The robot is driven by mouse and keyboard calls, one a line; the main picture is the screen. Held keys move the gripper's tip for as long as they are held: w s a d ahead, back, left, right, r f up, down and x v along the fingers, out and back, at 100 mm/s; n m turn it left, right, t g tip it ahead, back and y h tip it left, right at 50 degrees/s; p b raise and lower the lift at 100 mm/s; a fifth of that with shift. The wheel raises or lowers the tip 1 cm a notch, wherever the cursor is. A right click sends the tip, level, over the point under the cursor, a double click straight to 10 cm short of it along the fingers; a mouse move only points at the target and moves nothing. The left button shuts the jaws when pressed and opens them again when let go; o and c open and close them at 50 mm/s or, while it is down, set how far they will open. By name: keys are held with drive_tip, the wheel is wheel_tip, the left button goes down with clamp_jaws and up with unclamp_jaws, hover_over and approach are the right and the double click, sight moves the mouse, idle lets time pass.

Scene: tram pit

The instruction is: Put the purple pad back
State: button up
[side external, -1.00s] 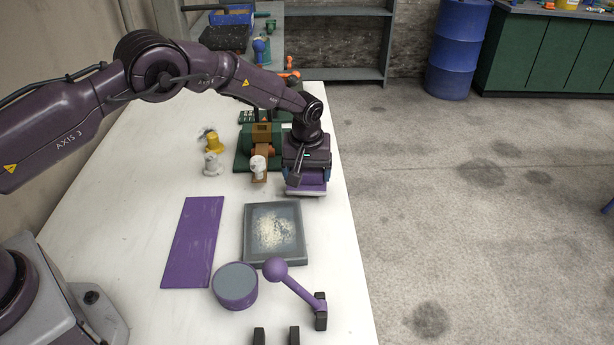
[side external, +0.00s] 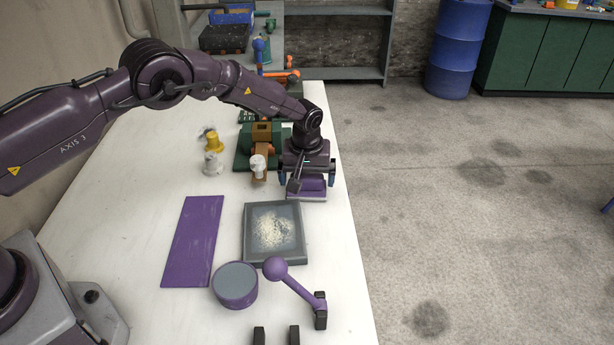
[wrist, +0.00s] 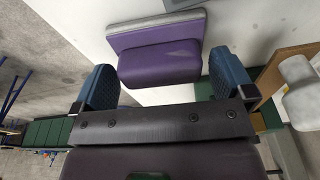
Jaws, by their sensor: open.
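The purple pad (side external: 311,187), a purple block on a flat purple and grey base, sits on the white table near its right edge, just behind the grey tray. It also shows in the wrist view (wrist: 160,62). My gripper (side external: 307,178) is open directly above it. In the wrist view my gripper's blue fingers (wrist: 164,80) are spread wide, with gaps on both sides of the pad's block. A flat purple mat (side external: 192,242) lies on the table left of the tray.
The grey tray (side external: 248,258) holds pale powder. A purple round tub (side external: 236,290) and a purple ball-ended lever (side external: 296,286) stand in front of it. A green fixture (side external: 243,160) with a white knob (side external: 258,163) is close left of my gripper. Bare table lies at left.

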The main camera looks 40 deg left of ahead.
wheel_tip(320, 180, up, 11)
drive_tip(key=s+d, duration=0.1)
wheel_tip(320, 180, up, 11)
drive_tip(key=m, duration=0.1)
hover_over(307, 181)
drive_tip(key=s+a, duration=0.2)
drive_tip(key=s, duration=0.2)
drive_tip(key=s+a+r+m+t+h, duration=0.1)
drive_tip(key=s+a+r+m+t, duration=0.1)
drive_tip(key=s+r, duration=0.8)
drive_tip(key=s+m+t, duration=0.2)
drive_tip(key=s+m, duration=0.2)
drive_tip(key=s, duration=1.7)
drive_tip(key=shift+s+a+r+m, duration=0.2)
drive_tip(key=shift+s+a+m, duration=0.1)
drive_tip(key=shift+a+m, duration=0.1)
